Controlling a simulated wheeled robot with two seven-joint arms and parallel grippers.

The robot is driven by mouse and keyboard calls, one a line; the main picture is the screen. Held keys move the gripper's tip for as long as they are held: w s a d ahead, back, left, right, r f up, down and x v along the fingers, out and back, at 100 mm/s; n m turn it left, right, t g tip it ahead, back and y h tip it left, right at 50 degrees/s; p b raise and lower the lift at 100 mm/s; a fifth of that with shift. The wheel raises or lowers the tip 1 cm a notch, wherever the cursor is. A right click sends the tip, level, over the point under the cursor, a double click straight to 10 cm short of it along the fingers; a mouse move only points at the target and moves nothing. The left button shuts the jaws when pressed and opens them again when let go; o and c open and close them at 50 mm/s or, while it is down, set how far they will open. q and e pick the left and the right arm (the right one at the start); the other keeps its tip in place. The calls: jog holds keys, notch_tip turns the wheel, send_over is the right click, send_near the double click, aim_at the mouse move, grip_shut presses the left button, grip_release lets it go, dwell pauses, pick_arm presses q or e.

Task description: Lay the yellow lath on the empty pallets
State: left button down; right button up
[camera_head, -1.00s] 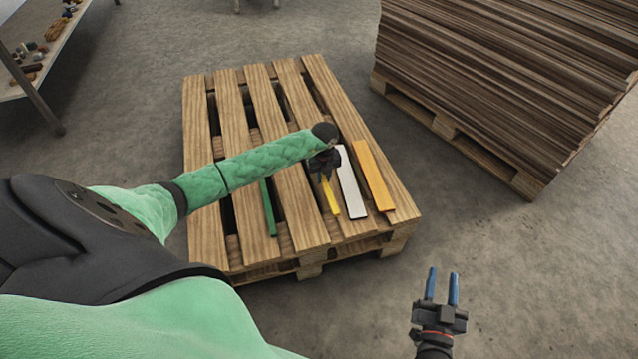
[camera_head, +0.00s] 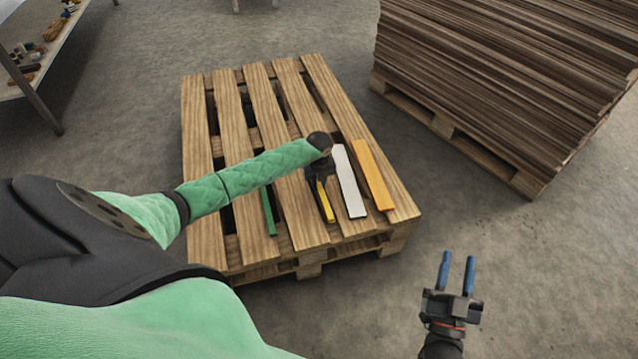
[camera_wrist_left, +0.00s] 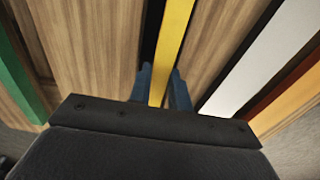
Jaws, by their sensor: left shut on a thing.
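The yellow lath (camera_head: 326,203) lies along the pallet (camera_head: 205,235), in or over the gap between two boards, just left of the white lath. It also shows in the left wrist view (camera_wrist_left: 172,40), running between the blue fingers. My left gripper (camera_head: 317,184) is at the lath, low over the pallet, its fingers mostly hidden by my wrist in the head view. In the left wrist view my left gripper (camera_wrist_left: 161,85) is shut on the lath. My right gripper (camera_head: 456,275) is open and empty, above the floor right of the pallet.
A white lath (camera_head: 349,182) and an orange lath (camera_head: 373,175) lie on the pallet to the right. A green lath (camera_head: 269,209) lies to the left. A tall stack of brown sheets (camera_head: 500,70) stands on another pallet at the back right. A shelf (camera_head: 45,60) is at the far left.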

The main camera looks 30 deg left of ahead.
pick_arm(q)
jog(key=shift+f, duration=0.1)
pick_arm(e)
jog(key=shift+r, duration=0.3)
pick_arm(q)
jog(key=c, duration=1.3)
grip_release()
pick_arm(e)
jog(key=shift+r, duration=0.1)
